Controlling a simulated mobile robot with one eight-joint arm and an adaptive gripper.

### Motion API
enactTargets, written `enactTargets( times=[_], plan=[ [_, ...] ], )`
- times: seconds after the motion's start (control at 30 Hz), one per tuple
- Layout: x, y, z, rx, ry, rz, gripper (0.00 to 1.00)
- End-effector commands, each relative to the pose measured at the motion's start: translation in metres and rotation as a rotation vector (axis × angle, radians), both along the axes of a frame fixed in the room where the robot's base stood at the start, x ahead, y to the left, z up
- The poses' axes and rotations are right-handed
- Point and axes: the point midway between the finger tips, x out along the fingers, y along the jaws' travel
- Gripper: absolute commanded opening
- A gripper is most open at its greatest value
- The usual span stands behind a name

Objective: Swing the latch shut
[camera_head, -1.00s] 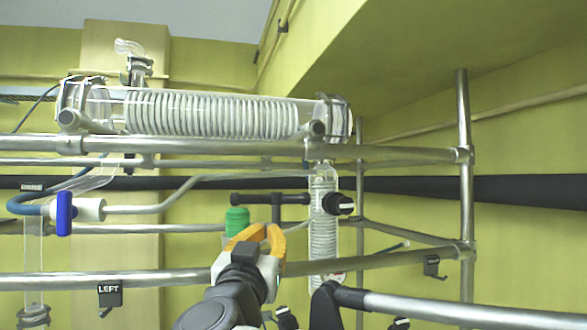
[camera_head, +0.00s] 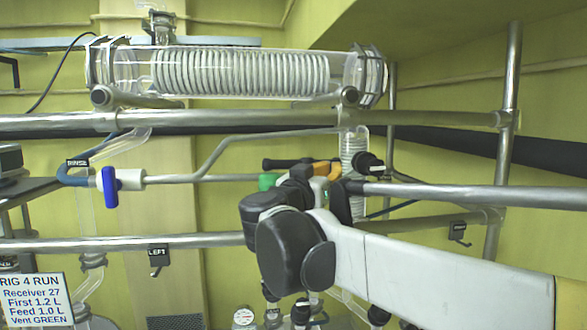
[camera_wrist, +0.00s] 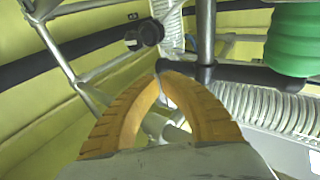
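I cannot tell for sure which part is the latch. A black T-shaped bar (camera_head: 277,164) lies beside a green ribbed cap (camera_head: 267,182); the bar also shows in the wrist view (camera_wrist: 235,74), with the green cap (camera_wrist: 293,40) above it. My gripper (camera_head: 328,168) has orange fingers and is partly hidden behind my own arm. In the wrist view, my gripper's fingertips (camera_wrist: 160,76) meet in an arch just beside the left end of the black bar. Whether they touch it is unclear. Nothing is clearly held between them.
A coiled glass condenser (camera_head: 240,75) lies along the upper metal rail (camera_head: 230,120). A lower rail (camera_head: 205,244) carries a black hook tagged LEFT (camera_head: 158,258). A blue-handled valve (camera_head: 110,187) is at left. A black knob (camera_wrist: 145,33) shows near the fingertips.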

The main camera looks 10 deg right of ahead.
Motion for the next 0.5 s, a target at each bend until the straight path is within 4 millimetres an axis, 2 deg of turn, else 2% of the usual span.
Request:
enactTargets(
  times=[0.2,0.5],
  plan=[
    [0.018,-0.013,0.004,0.001,-0.001,0.000,0.00],
    [0.020,-0.015,0.003,0.001,-0.001,0.001,0.00]
  ],
)
